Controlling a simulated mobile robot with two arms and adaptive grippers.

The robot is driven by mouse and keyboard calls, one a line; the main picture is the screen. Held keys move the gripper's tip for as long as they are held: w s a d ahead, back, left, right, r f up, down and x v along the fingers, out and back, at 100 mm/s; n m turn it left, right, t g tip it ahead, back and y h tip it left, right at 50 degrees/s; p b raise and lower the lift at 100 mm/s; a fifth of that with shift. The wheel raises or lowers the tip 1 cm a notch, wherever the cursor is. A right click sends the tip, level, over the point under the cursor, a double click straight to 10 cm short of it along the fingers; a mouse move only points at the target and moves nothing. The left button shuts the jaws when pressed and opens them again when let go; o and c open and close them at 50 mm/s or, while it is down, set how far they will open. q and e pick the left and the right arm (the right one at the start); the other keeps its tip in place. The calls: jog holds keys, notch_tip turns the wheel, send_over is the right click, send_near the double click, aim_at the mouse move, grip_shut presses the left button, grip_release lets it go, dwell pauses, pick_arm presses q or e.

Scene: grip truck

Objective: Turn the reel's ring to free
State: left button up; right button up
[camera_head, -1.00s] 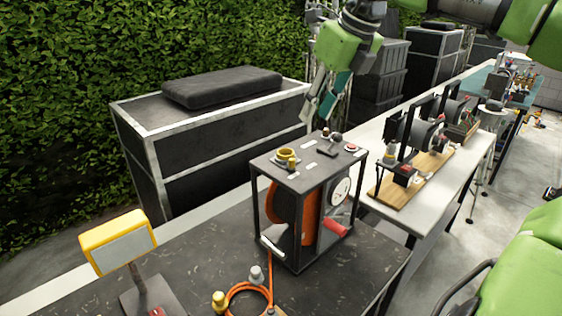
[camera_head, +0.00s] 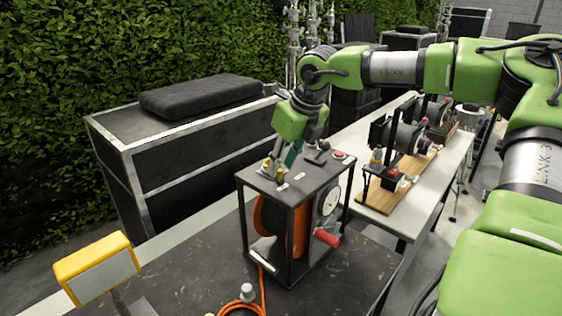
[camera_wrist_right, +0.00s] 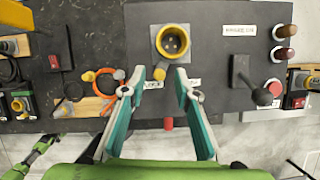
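The reel (camera_head: 290,215) is an orange drum in a dark frame on the dark table. Its yellow ring (camera_wrist_right: 173,42) sits on the top plate around a dark socket, and white labels lie near it. My left gripper is in neither view.
A black lever (camera_wrist_right: 254,90) and a red button (camera_wrist_right: 275,87) stand on the top plate right of the ring. A red handle (camera_head: 327,238) sticks out of the reel's side. A yellow-framed panel (camera_head: 97,268) stands at the front left.

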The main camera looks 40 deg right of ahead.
jog(key=shift+w+f, duration=0.2)
jog(key=shift+f, duration=0.5)
jog(key=shift+c, duration=1.2)
grip_shut()
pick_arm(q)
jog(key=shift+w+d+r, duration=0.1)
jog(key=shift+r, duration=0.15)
